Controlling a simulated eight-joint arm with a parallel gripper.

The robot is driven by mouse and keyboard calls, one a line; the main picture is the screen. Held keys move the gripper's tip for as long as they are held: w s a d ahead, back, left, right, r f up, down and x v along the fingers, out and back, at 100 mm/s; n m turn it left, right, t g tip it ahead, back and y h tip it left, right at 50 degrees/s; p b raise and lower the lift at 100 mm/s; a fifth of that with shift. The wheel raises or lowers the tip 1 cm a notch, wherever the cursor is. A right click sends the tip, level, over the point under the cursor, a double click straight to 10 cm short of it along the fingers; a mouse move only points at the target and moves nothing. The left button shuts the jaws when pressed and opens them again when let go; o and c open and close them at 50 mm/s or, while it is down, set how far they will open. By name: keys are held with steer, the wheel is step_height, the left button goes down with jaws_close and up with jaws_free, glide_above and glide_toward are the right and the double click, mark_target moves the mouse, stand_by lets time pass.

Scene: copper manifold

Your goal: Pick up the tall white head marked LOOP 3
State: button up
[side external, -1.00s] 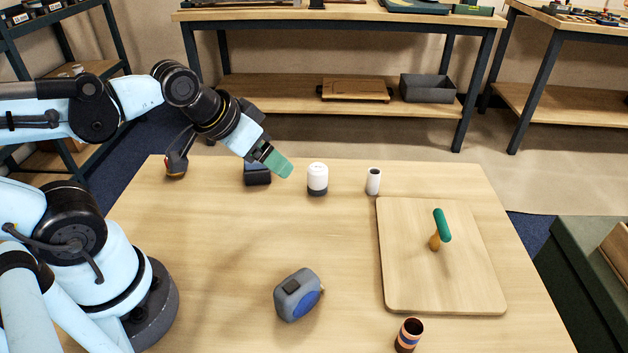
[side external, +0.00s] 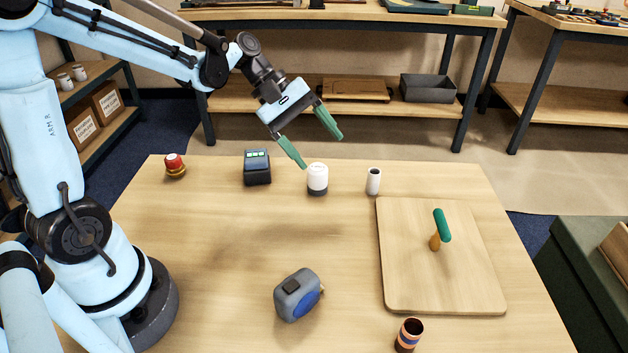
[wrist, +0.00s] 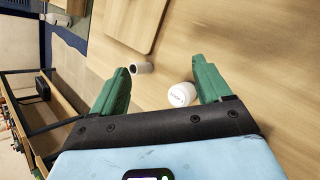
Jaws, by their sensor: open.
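A white rounded cylinder (side external: 317,176) with a dark grey base stands upright near the table's far edge. It also shows in the wrist view (wrist: 181,95), with small marking on its top that I cannot read. A slimmer white cylinder (side external: 373,181) with a dark opening stands to its right and shows in the wrist view (wrist: 142,68). I cannot tell which one is marked LOOP 3. My gripper (side external: 320,152) is open and empty, with its green fingers above and just behind the wider white cylinder. In the wrist view that cylinder lies beside the right finger, apart from the middle of the gap.
A wooden board (side external: 410,290) holds an upright green-topped piece (side external: 441,226). A grey-blue tape measure (side external: 298,295) and a banded copper piece (side external: 408,334) are near the front. A dark box (side external: 257,167) and a red button (side external: 175,165) stand at the far left. The table's middle is clear.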

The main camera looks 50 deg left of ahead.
mark_target(326, 179)
steer(key=w+a+n+h, duration=0.1)
steer(key=w+a+f+n+h, duration=0.1)
steer(key=n, duration=0.1)
steer(key=w+f+n+h, duration=0.1)
steer(key=n+h, duration=0.1)
steer(key=shift+w+a+f, duration=0.1)
steer(key=shift+w+a, duration=0.15)
steer(key=shift+a, duration=0.15)
steer(key=shift+w+a+f+n+g+h, duration=0.1)
steer(key=shift+a+f+n+g+h, duration=0.2)
steer(key=shift+a+f+n+h, duration=0.45)
steer(key=shift+h, duration=0.25)
steer(key=shift+d+f, duration=0.1)
steer(key=shift+f, duration=2.15)
step_height(326, 179, down, 2)
steer(key=shift+f, duration=0.15)
steer(key=shift+x, duration=1.45)
steer(key=c, duration=1.1)
